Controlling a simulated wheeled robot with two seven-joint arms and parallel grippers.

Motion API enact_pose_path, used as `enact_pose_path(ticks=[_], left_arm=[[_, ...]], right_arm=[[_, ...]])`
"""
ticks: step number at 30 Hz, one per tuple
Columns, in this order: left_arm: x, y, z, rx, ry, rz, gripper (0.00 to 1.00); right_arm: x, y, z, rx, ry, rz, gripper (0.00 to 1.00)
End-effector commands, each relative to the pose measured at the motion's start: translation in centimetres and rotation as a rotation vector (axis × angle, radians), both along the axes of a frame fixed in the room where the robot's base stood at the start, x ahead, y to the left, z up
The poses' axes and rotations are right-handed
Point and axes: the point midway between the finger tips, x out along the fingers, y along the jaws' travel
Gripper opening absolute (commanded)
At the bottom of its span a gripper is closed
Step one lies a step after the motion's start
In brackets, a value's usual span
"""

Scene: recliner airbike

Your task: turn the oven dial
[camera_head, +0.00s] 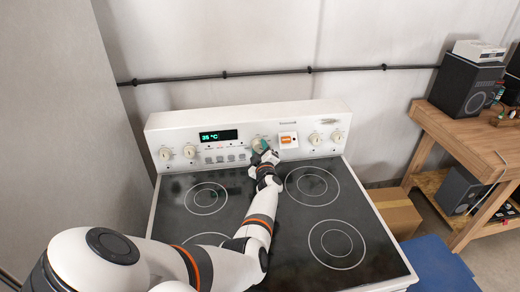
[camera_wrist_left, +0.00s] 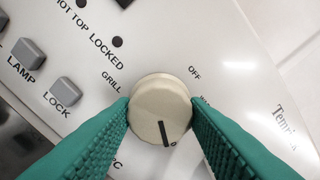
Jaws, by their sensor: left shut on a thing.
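The oven dial (camera_wrist_left: 160,105) is a round cream knob with a dark pointer line, seen in the left wrist view. The pointer is at the dial's lower edge, a little right of its middle. My left gripper (camera_wrist_left: 160,118) is shut on the dial, with a green finger on each side of it. In the head view my left gripper (camera_head: 264,157) is at the middle of the stove's white control panel (camera_head: 220,117), and it hides much of the dial. My right gripper is not in view.
Other knobs (camera_head: 189,152) and a lit green display (camera_head: 218,135) are on the panel. The black cooktop (camera_head: 290,235) lies below my left arm, bare. A wooden bench (camera_head: 470,140) with speakers stands at right, beside a cardboard box (camera_head: 396,213).

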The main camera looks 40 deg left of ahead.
Motion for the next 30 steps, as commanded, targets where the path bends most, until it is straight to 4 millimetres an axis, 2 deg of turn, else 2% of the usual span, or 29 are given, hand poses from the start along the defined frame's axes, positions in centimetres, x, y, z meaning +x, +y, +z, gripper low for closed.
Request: enact_pose_path(ticks=[1, 17, 18, 21, 30], left_arm=[[0.01, 0.44, 0.70, 0.014, -0.001, 0.007, 0.18], [0.05, 0.50, 0.82, 0.029, 0.012, 0.008, 0.18], [0.05, 0.50, 0.84, 0.029, 0.012, 0.008, 0.47], [0.05, 0.40, 0.70, 0.027, 0.013, 0.006, 0.63], [-0.04, 0.04, 0.36, 0.021, 0.019, 0.002, 0.63]], right_arm=[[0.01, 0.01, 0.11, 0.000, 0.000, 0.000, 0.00], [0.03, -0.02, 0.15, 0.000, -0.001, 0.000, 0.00], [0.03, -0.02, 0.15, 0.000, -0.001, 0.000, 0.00], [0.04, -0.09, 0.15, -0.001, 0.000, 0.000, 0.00], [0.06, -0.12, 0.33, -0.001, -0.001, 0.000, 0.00]])
